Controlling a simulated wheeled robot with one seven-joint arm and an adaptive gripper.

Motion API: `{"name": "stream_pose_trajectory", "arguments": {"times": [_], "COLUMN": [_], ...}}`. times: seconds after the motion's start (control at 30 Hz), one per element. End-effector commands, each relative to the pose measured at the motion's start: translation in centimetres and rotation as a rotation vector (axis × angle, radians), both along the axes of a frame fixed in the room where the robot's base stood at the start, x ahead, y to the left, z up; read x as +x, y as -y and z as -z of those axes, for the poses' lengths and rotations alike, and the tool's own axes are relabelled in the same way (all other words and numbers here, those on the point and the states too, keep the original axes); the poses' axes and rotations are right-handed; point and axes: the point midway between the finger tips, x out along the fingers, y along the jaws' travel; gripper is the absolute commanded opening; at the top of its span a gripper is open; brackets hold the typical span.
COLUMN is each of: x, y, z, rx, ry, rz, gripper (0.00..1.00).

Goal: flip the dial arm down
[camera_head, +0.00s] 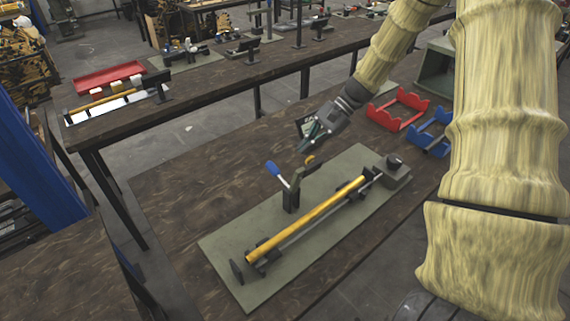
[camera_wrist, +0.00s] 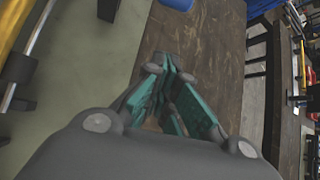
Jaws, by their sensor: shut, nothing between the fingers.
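A fixture on a grey-green base plate (camera_head: 225,240) stands on the near bench. A dark upright post (camera_head: 291,198) on it carries a lever with a blue handle (camera_head: 272,168) tilted up to the left. A dark arm with an orange-yellow round end (camera_head: 310,160) rises to the right of the post; this looks like the dial arm. A long yellow tube (camera_head: 305,220) lies in front of the post. My gripper (camera_head: 306,146) is shut and empty, just above and behind the orange-yellow end; I cannot tell whether they touch. In the wrist view its teal fingers (camera_wrist: 172,65) are over bare bench, beside the plate (camera_wrist: 85,50).
A red rack (camera_head: 398,108) and a blue rack (camera_head: 430,136) stand on the bench to the right of my gripper. A dark block (camera_head: 394,165) sits at the plate's right end. The bench (camera_head: 185,185) left of the plate is clear. Another bench with similar fixtures lies behind.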

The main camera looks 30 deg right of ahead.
Motion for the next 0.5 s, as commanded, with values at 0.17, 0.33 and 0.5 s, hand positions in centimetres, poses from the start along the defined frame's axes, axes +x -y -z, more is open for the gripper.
{"name": "stream_pose_trajectory", "arguments": {"times": [0.17,0.33,0.5], "x": [0.1,0.3,0.5], "y": [-0.9,-2.6,-4.4], "z": [0.8,2.5,4.2], "rx": [0.001,0.001,0.001], "ry": [-0.002,-0.004,-0.003], "rz": [-0.001,-0.001,0.0], "gripper": [0.0,0.0,0.0]}}
